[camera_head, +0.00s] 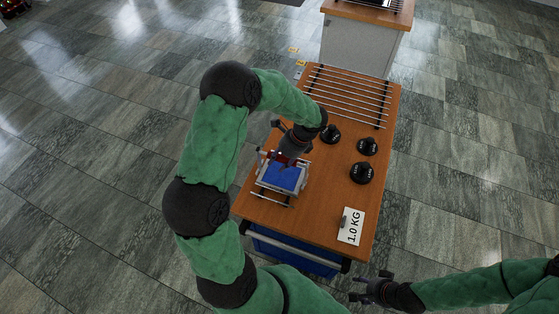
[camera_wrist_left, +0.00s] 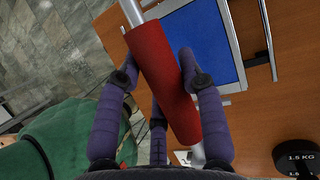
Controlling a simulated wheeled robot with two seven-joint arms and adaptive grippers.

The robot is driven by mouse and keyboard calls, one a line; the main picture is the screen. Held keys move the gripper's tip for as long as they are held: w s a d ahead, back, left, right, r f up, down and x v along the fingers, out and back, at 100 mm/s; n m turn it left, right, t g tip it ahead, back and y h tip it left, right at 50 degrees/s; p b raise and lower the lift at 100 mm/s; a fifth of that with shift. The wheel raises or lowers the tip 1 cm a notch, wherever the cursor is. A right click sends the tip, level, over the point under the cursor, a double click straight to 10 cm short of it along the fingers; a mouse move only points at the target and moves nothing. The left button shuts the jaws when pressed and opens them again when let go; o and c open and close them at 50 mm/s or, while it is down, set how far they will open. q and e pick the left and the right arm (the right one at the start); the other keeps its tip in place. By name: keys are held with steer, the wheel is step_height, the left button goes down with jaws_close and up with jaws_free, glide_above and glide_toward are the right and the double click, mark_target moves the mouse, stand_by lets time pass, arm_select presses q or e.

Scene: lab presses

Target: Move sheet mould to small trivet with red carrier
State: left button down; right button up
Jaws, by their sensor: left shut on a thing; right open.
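The sheet mould (camera_head: 280,179), a blue sheet in a pale frame, is at the near left of the wooden table; its blue face also shows in the left wrist view (camera_wrist_left: 198,42). The red carrier (camera_wrist_left: 160,75) has a thick red grip on a silver rod. My left gripper (camera_head: 290,152) is shut around this grip, above the mould. Thin metal bars of the small trivet (camera_head: 270,196) show at the mould's near side. The mould hides the rest, and I cannot tell whether it rests on the bars. My right gripper (camera_head: 368,287) is open and empty, off the table's near right corner.
A wide rack of metal rods (camera_head: 348,96) spans the table's far end. Black weights (camera_head: 362,173) stand along the right side. The middle of the table (camera_head: 325,190) is clear.

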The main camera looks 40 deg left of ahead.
mark_target(280, 158)
arm_select(q)
steer(key=shift+w+r+p, duration=0.1)
steer(key=shift+r+p, duration=1.05)
steer(key=shift+r, duration=0.5)
steer(key=shift+f, duration=0.1)
